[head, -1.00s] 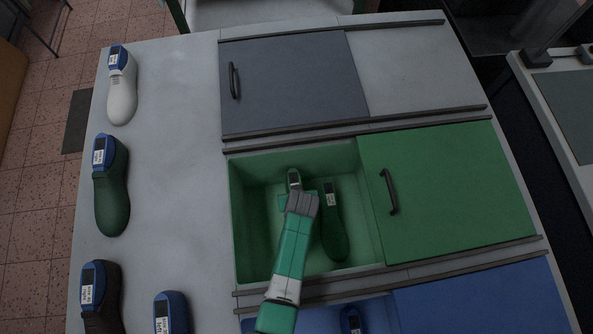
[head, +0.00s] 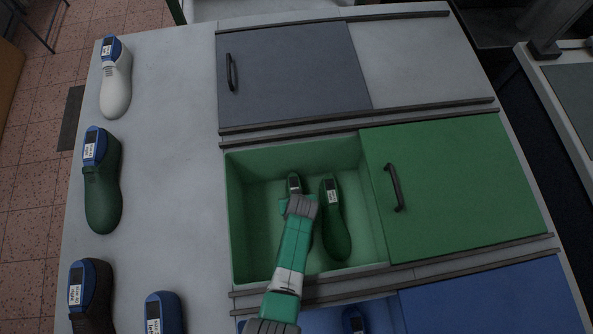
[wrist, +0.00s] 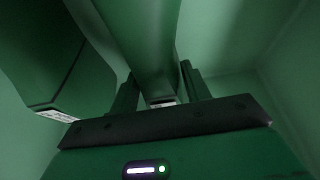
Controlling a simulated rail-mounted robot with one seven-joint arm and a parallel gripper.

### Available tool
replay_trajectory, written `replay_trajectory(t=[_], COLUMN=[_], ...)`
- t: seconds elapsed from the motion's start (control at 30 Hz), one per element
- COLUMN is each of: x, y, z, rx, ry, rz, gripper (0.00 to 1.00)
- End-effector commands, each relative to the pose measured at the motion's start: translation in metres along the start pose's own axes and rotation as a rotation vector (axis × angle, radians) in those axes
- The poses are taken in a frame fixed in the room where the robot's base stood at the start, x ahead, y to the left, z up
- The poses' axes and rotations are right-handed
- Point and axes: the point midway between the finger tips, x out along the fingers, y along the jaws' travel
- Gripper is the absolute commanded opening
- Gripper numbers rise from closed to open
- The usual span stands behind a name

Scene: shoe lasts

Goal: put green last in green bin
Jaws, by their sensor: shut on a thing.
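The green bin (head: 240,240) is open on its left side, with its green sliding lid (head: 455,190) over the right part. My gripper (head: 296,200) reaches down inside it and is shut on a green last (head: 294,183); my arm hides most of that last in the head view. In the wrist view the held last (wrist: 145,45) stands between both fingers of my gripper (wrist: 160,88). A second green last (head: 336,225) lies just right of it in the bin, and shows at the left of the wrist view (wrist: 45,55). Another green last (head: 102,190) lies on the table at the left.
A white last (head: 115,85), a dark brown last (head: 90,295) and another blue-topped last (head: 165,312) lie on the table (head: 165,150). A grey sliding lid (head: 295,75) is behind the green bin. A blue bin with a blue lid (head: 490,300) is in front, with a last inside.

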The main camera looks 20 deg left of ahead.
Motion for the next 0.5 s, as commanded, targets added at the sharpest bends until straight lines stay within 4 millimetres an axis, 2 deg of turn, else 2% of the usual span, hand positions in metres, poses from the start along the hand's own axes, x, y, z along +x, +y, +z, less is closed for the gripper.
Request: replay_trajectory(t=[0.1,0.13,0.2,0.23,0.5], x=[0.0035,0.0025,0.0021,0.0021,-0.0003], y=[0.0003,0.0,0.0,0.0,0.0001], z=[0.0008,0.0012,0.0012,0.0011,0.0], rx=[0.0,0.0,0.001,0.001,0.001], ry=[0.002,0.0,0.0,0.0,0.0], rz=[0.001,0.0,0.0,0.0,0.0], gripper=[0.04,0.53,0.67,0.69,0.69])
